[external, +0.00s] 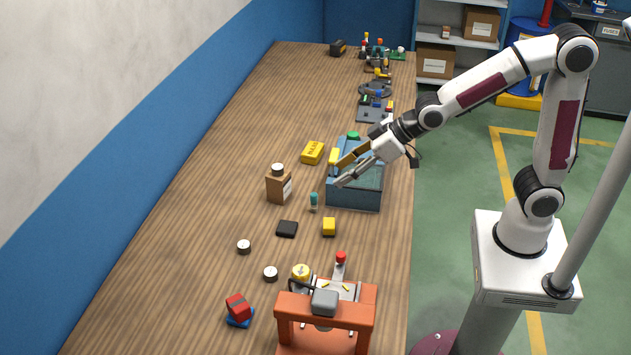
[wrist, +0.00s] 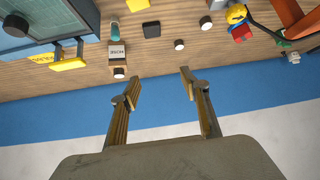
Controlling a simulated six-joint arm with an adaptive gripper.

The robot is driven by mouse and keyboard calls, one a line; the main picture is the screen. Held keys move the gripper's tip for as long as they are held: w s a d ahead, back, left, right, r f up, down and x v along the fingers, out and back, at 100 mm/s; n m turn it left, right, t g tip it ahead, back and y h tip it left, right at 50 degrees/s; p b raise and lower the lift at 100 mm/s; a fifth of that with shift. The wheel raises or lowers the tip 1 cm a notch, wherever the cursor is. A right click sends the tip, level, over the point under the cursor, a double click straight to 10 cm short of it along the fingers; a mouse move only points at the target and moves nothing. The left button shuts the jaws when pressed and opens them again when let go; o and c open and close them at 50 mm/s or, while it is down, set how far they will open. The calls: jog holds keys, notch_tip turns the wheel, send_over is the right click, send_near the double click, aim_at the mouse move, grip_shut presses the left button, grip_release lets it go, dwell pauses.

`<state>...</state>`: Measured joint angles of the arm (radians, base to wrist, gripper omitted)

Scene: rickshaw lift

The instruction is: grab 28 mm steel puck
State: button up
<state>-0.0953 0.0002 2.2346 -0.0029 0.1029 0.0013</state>
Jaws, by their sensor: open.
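Three small round pucks with pale tops and dark sides are in view; I cannot tell which is the 28 mm one. One puck (external: 244,246) stands on the table left of the black block; it is probably the puck at centre (wrist: 179,44) in the wrist view. Another puck (external: 270,273) stands nearer the orange frame. The third puck (external: 278,169) sits on top of a brown box (external: 276,188). My gripper (external: 338,174) is open and empty, above the blue box and apart from all three. Its two fingers (wrist: 160,79) are spread in the wrist view.
A blue box (external: 354,196) with a yellow handle is below my gripper. An orange frame (external: 325,307) is at the front. The left side of the table is clear.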

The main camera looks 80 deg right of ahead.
jog(key=w+a+f+t, duration=0.2)
jog(key=w+a+f, duration=0.2)
jog(key=w+f, duration=0.55)
jog(key=n+t+y, duration=0.1)
jog(key=y, duration=0.1)
send_near(244, 245)
jog(key=shift+w+r, duration=0.2)
jog(key=shift+r, duration=0.05)
jog(key=shift+w+a+f, duration=0.2)
jog(key=shift+f, duration=0.35)
jog(key=shift+w, duration=0.15)
jog(key=shift+x, duration=1.15)
jog(key=shift+w+f, duration=0.15)
